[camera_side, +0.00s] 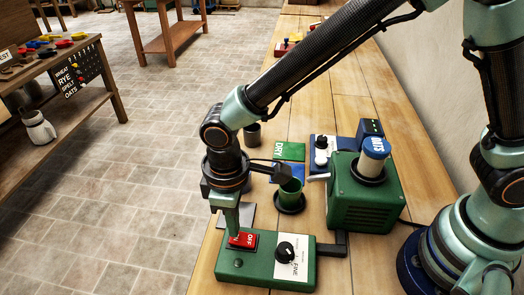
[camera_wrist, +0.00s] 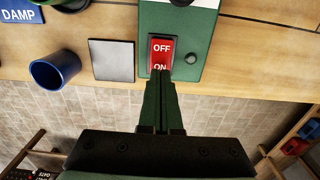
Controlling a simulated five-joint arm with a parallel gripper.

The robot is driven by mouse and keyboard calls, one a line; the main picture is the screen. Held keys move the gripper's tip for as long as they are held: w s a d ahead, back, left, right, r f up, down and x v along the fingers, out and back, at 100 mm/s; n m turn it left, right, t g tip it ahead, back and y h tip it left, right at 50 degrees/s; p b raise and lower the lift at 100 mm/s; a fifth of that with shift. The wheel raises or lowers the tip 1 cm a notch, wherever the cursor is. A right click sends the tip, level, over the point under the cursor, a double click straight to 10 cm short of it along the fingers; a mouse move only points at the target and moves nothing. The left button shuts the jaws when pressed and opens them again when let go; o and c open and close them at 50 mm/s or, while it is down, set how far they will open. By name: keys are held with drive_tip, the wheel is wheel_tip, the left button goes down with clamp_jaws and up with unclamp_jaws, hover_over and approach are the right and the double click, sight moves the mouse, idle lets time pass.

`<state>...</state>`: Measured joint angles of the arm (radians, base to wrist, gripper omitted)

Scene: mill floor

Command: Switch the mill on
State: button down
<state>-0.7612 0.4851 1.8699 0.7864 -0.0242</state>
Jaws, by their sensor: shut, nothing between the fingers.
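The green control box (camera_side: 265,268) sits at the bench's near end, with a red rocker switch (camera_side: 243,240) marked OFF and a dark knob (camera_side: 285,250) beside a FINE label. In the wrist view the switch (camera_wrist: 161,48) shows both OFF and ON. My gripper (camera_side: 232,232) is shut and empty, pointing down. In the wrist view its fingertips (camera_wrist: 160,76) are at the ON end, covering that edge; I cannot tell whether they touch or press it.
A blue cup (camera_wrist: 55,69) and a grey plate (camera_wrist: 111,60) lie left of the control box in the wrist view. A black bracket (camera_side: 333,246) adjoins the box's right side. The tiled floor is open leftward.

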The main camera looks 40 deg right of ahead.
drive_tip(key=shift+f, duration=0.95)
idle(1.0)
drive_tip(key=shift+r, duration=3.55)
drive_tip(key=d+r+m+t, duration=0.2)
drive_tip(key=d+r+m, duration=0.2)
drive_tip(key=d, duration=1)
drive_tip(key=s+d+r+m+t, duration=0.1)
drive_tip(key=d+r+m+t, duration=0.2)
drive_tip(key=d, duration=1.1)
wheel_tip(320, 180, up, 6)
drive_tip(key=shift+s+d+f+m+t, duration=0.15)
drive_tip(key=shift+d+m+t, duration=0.15)
drive_tip(key=shift+m, duration=0.7)
